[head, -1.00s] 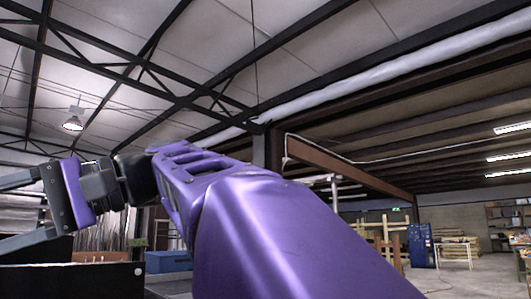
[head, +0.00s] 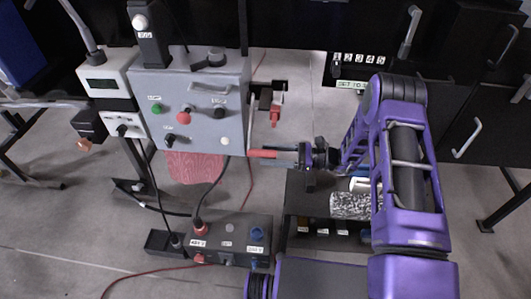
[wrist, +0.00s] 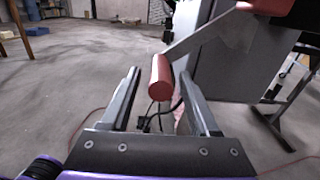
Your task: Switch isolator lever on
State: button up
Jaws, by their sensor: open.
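The isolator lever is a flat metal bar with a red cylindrical grip (wrist: 160,78) at its end in the wrist view. Its red grip also shows in the head view (head: 262,153), beside the lower right corner of the grey control box (head: 210,118). My gripper (wrist: 160,85) is open, with one finger on each side of the grip. A gap shows on both sides, so the jaws are not closed on it. In the head view my gripper (head: 284,154) reaches in from the right. How deep the grip lies between the fingers is hard to tell.
The control box carries a red push button (head: 183,117), a green one and black knobs. A red-tipped part (head: 275,110) hangs right of it. A dark socket box (head: 228,238) with cables lies below. A patterned cylinder (head: 350,205) lies on a low dark shelf under my arm.

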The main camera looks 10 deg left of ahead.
jog(key=shift+a, duration=0.85)
jog(key=shift+c, duration=0.4)
grip_shut()
dwell(0.5)
